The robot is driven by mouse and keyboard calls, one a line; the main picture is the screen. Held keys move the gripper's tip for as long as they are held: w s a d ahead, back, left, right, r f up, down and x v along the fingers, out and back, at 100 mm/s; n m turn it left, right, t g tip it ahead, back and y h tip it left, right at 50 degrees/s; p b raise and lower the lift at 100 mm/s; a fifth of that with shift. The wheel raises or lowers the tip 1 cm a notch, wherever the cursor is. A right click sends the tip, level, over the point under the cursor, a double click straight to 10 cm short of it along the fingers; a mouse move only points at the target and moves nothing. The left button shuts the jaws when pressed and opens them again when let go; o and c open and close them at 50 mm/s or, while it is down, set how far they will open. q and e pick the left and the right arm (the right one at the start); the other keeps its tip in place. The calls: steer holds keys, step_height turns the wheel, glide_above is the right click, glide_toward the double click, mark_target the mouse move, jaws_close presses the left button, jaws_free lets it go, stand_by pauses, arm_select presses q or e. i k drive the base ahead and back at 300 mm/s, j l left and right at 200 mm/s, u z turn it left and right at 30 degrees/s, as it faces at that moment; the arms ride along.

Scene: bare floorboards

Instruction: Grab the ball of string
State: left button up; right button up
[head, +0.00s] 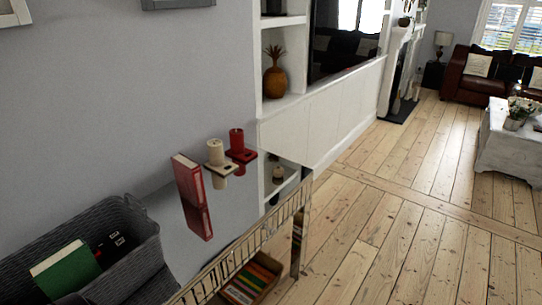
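I cannot make out a ball of string for certain. A small pale round-topped thing (278,174) shows at the right end of the glossy console table (240,222). It is too small to identify, and I cannot tell whether it lies on a lower shelf or is a reflection. A cream cylinder (215,152), like a candle, stands upright on a holder on the tabletop. Next to it is a red cylinder (237,141) on a red holder. Neither of my grippers is in view.
A red book (188,178) stands on the tabletop. A grey basket (143,240) at the left holds a green book (66,272) and dark items. A box of books (240,284) sits under the table. Open floorboards (400,240) lie to the right.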

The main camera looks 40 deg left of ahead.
mark_target(278, 172)
steer(key=i+u, duration=0.45)
steer(key=i+l+u, duration=0.25)
steer(key=u, duration=0.15)
steer(key=i+l+u, duration=0.65)
steer(key=u, duration=0.25)
steer(key=i+l+u, duration=0.2)
steer(key=l+u, duration=0.25)
steer(key=l, duration=0.15)
